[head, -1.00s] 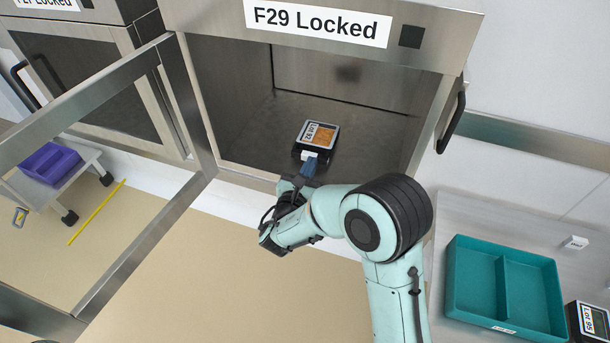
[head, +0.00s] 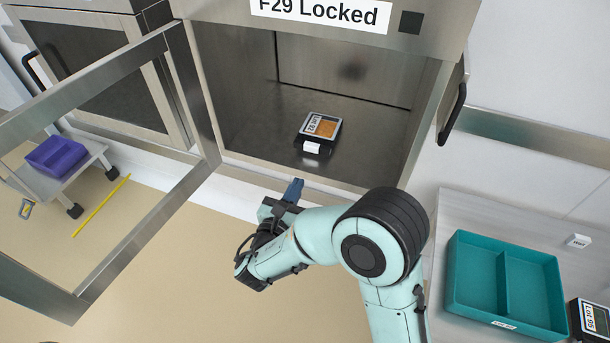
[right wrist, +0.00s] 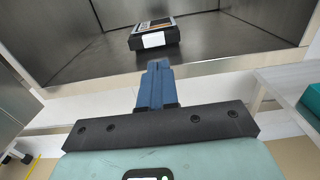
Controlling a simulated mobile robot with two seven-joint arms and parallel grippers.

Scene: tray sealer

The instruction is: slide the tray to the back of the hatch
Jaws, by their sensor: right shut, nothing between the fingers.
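The tray (head: 319,131) is a small dark box with an orange panel and a label reading Lot 92. It sits on the metal floor of the open hatch (head: 262,135), near the middle, with bare floor behind it. It also shows in the right wrist view (right wrist: 154,37), with a white tag on its near side. My right gripper (head: 294,186) is outside the hatch, just in front of its front edge. Its blue fingers (right wrist: 155,82) are shut with nothing between them and apart from the tray. My left gripper is not in view.
The hatch's glazed door (head: 188,95) stands open at the left. A handle (head: 453,115) is on the right. A teal two-part bin (head: 478,271) and a Lot 95 box (head: 591,319) are on the right-hand counter. A purple bin (head: 55,158) is on a cart at left.

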